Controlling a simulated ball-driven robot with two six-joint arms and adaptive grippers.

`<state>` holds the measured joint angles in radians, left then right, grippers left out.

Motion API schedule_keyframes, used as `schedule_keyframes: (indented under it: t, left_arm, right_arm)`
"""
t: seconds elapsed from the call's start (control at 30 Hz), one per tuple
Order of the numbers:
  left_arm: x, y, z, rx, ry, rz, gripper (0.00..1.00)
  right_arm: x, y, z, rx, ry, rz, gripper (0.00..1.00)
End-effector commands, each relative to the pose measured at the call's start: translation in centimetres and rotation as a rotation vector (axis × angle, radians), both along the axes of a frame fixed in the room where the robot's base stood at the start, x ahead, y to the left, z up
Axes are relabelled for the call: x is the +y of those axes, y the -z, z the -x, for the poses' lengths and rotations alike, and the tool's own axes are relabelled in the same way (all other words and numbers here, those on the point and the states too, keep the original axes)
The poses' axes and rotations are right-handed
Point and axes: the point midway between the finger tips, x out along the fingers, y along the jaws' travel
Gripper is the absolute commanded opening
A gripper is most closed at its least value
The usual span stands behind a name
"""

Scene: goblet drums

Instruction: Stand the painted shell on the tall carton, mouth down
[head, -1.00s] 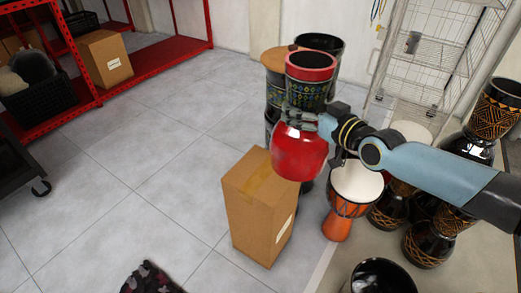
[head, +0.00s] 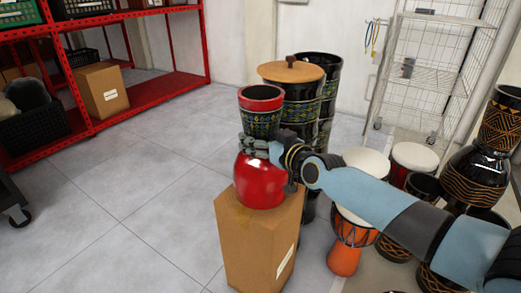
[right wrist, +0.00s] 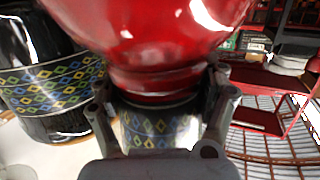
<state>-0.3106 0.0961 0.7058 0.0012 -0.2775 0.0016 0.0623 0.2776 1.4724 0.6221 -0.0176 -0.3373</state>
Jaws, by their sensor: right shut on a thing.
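The painted shell (head: 262,181) is a glossy red goblet shape with a dark patterned band and a red rim at its upper end. It is upright, round red bowl down, over the top of the tall brown carton (head: 258,248). The bowl's lower edge overlaps the carton top; I cannot tell whether it touches. My right gripper (head: 258,147) is shut around the shell's narrow waist. In the right wrist view the red bowl (right wrist: 150,30) fills the top, with the fingers on both sides of the waist. My left gripper is not in view.
Tall black patterned drums, one with a wooden lid (head: 291,71), stand close behind the shell. An orange drum (head: 345,245) and several dark drums stand to the right. A wire rack (head: 430,65) is at the back right, red shelving (head: 170,85) at the back left.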

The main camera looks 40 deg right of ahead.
Motion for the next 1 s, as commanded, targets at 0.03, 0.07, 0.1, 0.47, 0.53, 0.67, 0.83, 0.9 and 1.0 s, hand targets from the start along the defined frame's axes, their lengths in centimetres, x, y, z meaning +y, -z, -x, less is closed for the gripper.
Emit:
schedule_keyframes:
  t: [0.03,0.07,0.1,0.47,0.53,0.67,0.83,0.9,1.0]
  left_arm:
    - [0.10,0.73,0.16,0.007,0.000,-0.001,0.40]
    - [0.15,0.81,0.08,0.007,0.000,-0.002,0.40]
    - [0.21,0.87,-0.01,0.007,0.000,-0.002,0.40]
    - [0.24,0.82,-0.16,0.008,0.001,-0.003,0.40]
    - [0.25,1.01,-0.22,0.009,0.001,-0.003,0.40]
    - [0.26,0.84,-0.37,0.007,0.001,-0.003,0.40]
    - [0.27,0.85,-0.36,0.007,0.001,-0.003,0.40]
    - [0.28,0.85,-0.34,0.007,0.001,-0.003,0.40]
    - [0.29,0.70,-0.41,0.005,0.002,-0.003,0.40]
  right_arm:
    - [-0.01,0.67,-0.12,-0.006,0.000,0.001,0.19]
    - [-0.01,0.80,-0.13,-0.007,0.000,0.001,0.19]
    - [-0.01,0.88,-0.14,-0.008,0.000,0.001,0.19]
    - [-0.02,0.80,-0.16,-0.010,0.000,0.001,0.19]
    - [-0.02,1.08,-0.15,-0.009,0.000,0.001,0.19]
    - [-0.01,1.20,-0.03,-0.003,0.000,0.000,0.94]
    - [-0.01,1.22,-0.03,-0.002,0.000,0.000,1.00]
    - [-0.01,1.22,-0.03,-0.002,0.000,0.000,1.00]
    - [0.00,1.04,-0.03,-0.003,0.000,0.000,1.00]
